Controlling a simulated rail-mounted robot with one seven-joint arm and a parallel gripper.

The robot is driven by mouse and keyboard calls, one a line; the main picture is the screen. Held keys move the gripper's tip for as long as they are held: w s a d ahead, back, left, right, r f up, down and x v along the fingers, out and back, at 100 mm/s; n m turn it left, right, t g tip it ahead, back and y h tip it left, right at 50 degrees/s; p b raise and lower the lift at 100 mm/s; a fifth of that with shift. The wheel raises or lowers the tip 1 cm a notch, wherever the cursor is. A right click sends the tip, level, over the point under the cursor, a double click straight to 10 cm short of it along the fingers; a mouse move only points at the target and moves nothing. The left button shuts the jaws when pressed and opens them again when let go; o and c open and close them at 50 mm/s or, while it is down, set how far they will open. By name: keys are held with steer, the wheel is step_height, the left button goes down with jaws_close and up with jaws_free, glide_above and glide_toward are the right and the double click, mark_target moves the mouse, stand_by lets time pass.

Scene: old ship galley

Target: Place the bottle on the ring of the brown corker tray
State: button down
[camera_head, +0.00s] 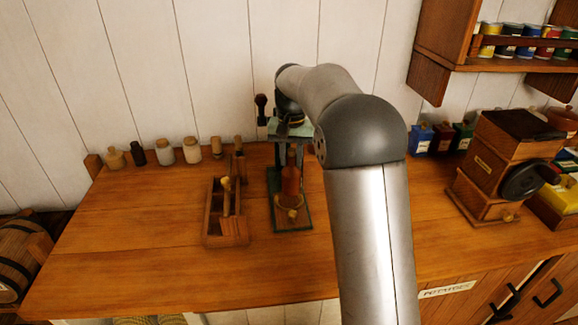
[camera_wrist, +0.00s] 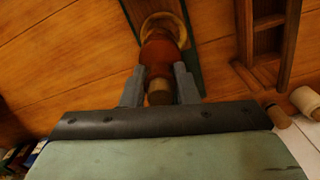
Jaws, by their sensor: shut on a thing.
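A reddish-brown bottle (camera_head: 291,181) stands about upright over the brass-coloured ring (camera_head: 289,212) of the corker tray, on a dark green base (camera_head: 303,222). In the wrist view, my gripper (camera_wrist: 160,84) is shut on the neck of the bottle (camera_wrist: 160,50), one grey finger on each side, with the cork end between them. The ring (camera_wrist: 181,24) shows around the bottle's far end there. I cannot tell whether the bottle's bottom touches the tray. In the head view, my gripper (camera_head: 291,154) is above the bottle, partly shaded.
A wooden compartment carrier (camera_head: 227,238) stands close left of the corker. Several jars and small bottles (camera_head: 165,152) line the wall. A wooden grinder (camera_head: 497,170) stands at the right. The left and front counter (camera_head: 130,240) is clear. A shelf (camera_head: 470,55) hangs upper right.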

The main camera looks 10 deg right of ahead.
mark_target(289, 168)
steer(key=shift+w+a+f, duration=0.1)
steer(key=shift+a+f, duration=0.05)
steer(key=shift+f, duration=0.8)
steer(key=shift+w+a+f, duration=0.1)
steer(key=shift+a+f, duration=0.05)
steer(key=shift+f, duration=0.75)
steer(key=shift+f, duration=0.15)
steer(key=c, duration=1.1)
jaws_free()
